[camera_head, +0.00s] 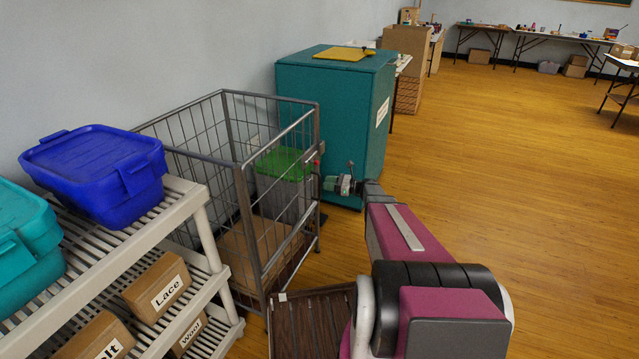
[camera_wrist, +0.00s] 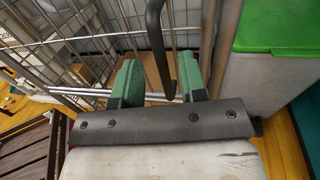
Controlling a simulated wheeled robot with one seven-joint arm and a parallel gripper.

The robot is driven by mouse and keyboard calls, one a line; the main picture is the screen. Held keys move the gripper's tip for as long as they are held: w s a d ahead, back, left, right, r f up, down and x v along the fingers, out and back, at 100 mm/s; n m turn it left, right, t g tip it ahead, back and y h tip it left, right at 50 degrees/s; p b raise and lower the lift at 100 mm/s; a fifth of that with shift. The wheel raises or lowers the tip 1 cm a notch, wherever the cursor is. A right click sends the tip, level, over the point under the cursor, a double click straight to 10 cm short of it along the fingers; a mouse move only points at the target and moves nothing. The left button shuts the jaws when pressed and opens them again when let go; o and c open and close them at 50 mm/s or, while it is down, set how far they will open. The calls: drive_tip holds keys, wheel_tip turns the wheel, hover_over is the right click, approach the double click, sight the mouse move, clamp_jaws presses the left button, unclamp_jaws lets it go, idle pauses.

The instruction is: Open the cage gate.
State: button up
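The wire cage (camera_head: 240,165) stands left of centre in the head view. Its near mesh panel is upright; I cannot tell if this is the gate or whether it stands ajar. A small latch with a red part (camera_head: 316,160) sits near the panel's right post. My gripper (camera_head: 340,185) is just right of that post. In the wrist view my gripper's green fingers (camera_wrist: 158,84) are apart, with a dark curved bar (camera_wrist: 156,40) showing between them. I cannot tell if they touch it. Cage wires (camera_wrist: 75,40) lie behind.
A grey bin with a green lid (camera_head: 284,163) stands by the cage. A teal cabinet (camera_head: 335,90) stands behind it. A white shelf (camera_head: 130,240) with bins and boxes is at left. A brown slatted piece (camera_head: 310,325) lies low in front. Wooden floor at right is clear.

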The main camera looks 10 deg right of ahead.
sight(320, 197)
drive_tip(key=shift+x, duration=2.1)
drive_tip(key=shift+s, duration=0.1)
clamp_jaws()
